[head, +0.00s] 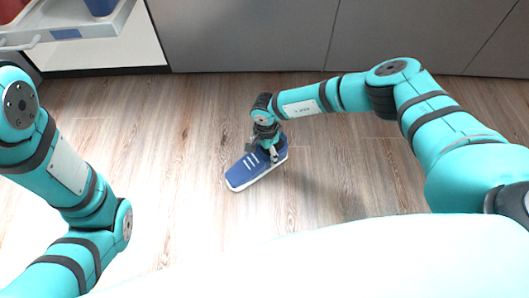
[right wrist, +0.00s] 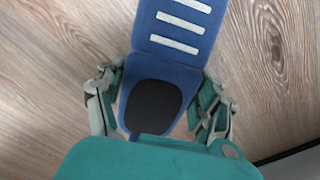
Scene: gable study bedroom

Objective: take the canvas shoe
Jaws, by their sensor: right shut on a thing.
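The canvas shoe (head: 249,170) is blue with white stripes and a pale sole. In the head view it is in the middle, over the wood floor, toe pointing to the lower left. My right gripper (head: 270,152) comes down from above at its heel end and is shut on it. In the right wrist view the shoe (right wrist: 175,50) runs up from the fingers, with its dark opening (right wrist: 152,106) between them. The fingers of my right gripper (right wrist: 160,112) are on both sides of the shoe. I cannot tell whether the sole touches the floor. My left gripper is not in view.
Grey cabinet fronts (head: 245,35) run along the back. A light tray or shelf (head: 65,22) with a blue container (head: 101,6) stands at the upper left. The wood floor (head: 180,130) around the shoe is clear.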

